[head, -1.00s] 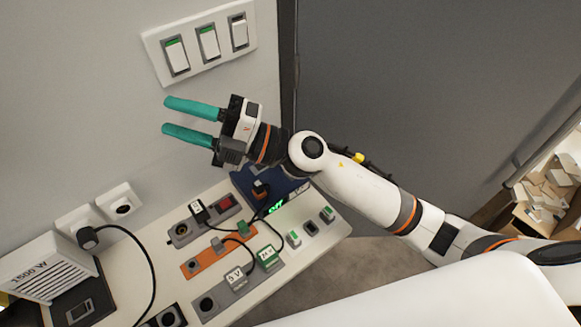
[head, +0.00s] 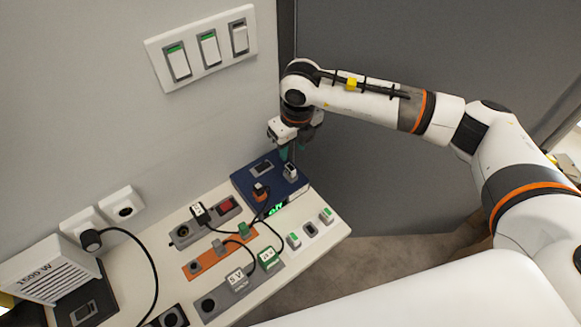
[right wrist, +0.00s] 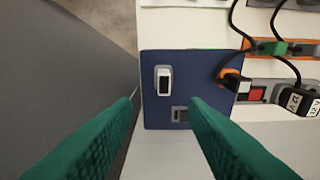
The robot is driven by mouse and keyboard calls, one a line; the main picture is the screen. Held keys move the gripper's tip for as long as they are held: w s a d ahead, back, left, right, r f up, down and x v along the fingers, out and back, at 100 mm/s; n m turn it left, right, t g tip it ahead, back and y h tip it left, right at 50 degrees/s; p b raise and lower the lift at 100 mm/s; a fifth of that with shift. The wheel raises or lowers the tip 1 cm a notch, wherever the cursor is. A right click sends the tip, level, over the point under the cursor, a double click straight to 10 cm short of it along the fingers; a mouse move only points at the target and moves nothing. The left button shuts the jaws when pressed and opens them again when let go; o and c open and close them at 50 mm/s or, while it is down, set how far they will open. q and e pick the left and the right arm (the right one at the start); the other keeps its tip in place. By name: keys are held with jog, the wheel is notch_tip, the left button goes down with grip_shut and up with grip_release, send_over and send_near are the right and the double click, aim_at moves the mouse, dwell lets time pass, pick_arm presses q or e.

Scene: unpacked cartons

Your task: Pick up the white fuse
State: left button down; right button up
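A small white block with a dark face, which looks like the white fuse (head: 290,170), stands in the right part of the blue box (head: 242,184) on the bench. In the right wrist view the white fuse (right wrist: 163,70) sits on the blue box (right wrist: 205,68), just beyond and between my fingertips. My right gripper (head: 286,152) points down above the box's back edge. Its teal fingers are spread and empty in the right wrist view (right wrist: 162,101). The gap between fingers and fuse is hard to judge. My left gripper is not in view.
An empty-looking grey slot (right wrist: 181,114) lies beside the fuse. An orange plug with a black cable (head: 260,190) is at the box's front. The wall panel with several switches (head: 208,46) is behind. A grey strip with a red switch (head: 225,205) stands left of the box.

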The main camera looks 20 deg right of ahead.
aim_at(291, 167)
notch_tip(291, 167, down, 2)
jog(key=shift+w, duration=0.1)
jog(key=shift+a+f+p, duration=0.1)
jog(key=shift+f+p, duration=0.5)
jog(key=f, duration=0.1)
jog(key=f+p, duration=0.1)
jog(key=f, duration=0.1)
jog(key=shift+s+a+f, duration=0.1)
jog(key=shift+s+f, duration=0.15)
jog(key=shift+f, duration=0.45)
jog(key=shift+w, duration=0.1)
jog(key=shift+c, duration=0.3)
grip_shut()
